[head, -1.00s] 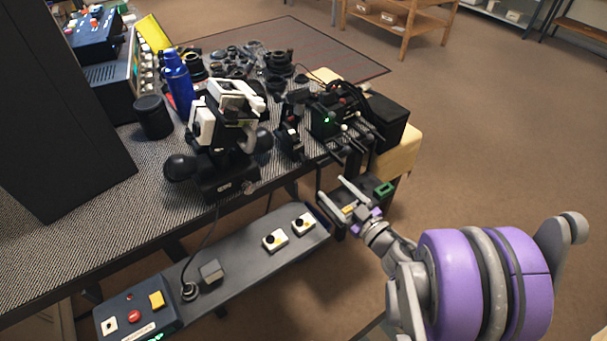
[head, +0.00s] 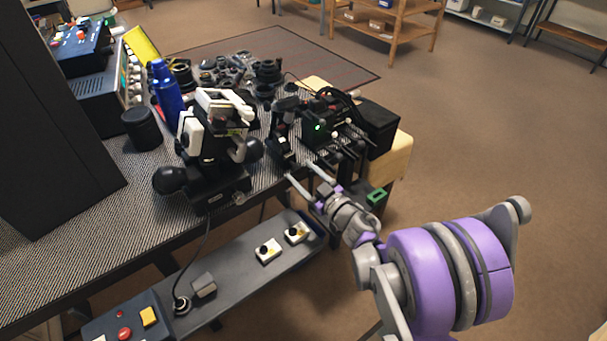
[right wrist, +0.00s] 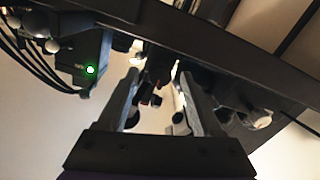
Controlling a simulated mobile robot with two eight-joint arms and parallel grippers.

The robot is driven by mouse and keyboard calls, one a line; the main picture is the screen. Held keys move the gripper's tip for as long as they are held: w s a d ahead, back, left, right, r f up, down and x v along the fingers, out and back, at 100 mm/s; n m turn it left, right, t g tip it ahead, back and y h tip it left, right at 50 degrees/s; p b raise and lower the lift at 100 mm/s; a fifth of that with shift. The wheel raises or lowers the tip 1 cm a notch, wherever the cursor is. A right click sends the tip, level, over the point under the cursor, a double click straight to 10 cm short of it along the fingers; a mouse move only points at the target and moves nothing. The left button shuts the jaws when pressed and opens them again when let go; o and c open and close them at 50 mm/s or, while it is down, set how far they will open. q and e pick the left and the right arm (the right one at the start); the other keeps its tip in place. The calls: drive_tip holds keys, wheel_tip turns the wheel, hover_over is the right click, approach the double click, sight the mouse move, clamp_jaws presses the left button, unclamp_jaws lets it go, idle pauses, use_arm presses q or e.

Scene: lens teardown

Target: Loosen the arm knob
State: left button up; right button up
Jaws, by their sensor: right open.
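My right gripper (head: 302,174) is open and empty at the table's front edge, pointing at the small black stand (head: 281,145) and the black device with a green light (head: 317,128). In the right wrist view, its two fingers (right wrist: 158,92) are spread, with dark parts and small pale knobs visible between and beyond them. The white and black microscope (head: 212,130) stands to the left, with a large round black knob (head: 167,180) at its lower left and another at its right (head: 254,150). I cannot tell which is the arm knob. My left gripper is not in view.
A control shelf (head: 235,275) with buttons runs below the table edge. In the right wrist view, a dark edge (right wrist: 200,45) crosses above the fingers. Open floor lies right.

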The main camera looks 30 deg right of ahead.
drive_tip(key=shift+c, duration=0.4)
clamp_jaws()
drive_tip(key=shift+n, duration=0.4)
drive_tip(key=n, duration=0.8)
drive_tip(key=shift+n, duration=0.3)
drive_tip(key=n, duration=0.8)
drive_tip(key=shift+f+p, duration=0.1)
drive_tip(key=shift+p, duration=0.2)
drive_tip(key=shift+n, duration=0.5)
